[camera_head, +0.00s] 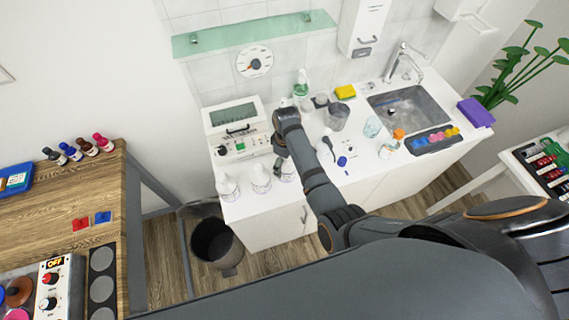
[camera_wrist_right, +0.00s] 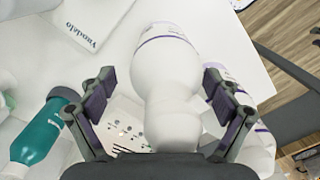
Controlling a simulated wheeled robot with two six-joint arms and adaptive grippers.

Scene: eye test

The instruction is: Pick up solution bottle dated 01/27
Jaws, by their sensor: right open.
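Three white bottles stand at the front left of the white counter in the head view: a left one (camera_head: 228,187), a middle one (camera_head: 260,179) and a right one (camera_head: 288,172). My right gripper (camera_head: 281,156) is at the right bottle. In the right wrist view my right gripper (camera_wrist_right: 158,84) is open, with a white bottle (camera_wrist_right: 168,75) between its fingers; I see no clear grip on it. Another white bottle shows partly behind the right finger. No date can be read on any label. My left gripper is not in view.
A teal bottle (camera_wrist_right: 40,132) lies left of the fingers in the wrist view, near a white lettered box (camera_wrist_right: 88,20). An instrument (camera_head: 238,130) stands behind the bottles. A sink (camera_head: 412,110) is at the right. A dark bin (camera_head: 214,243) stands below the counter.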

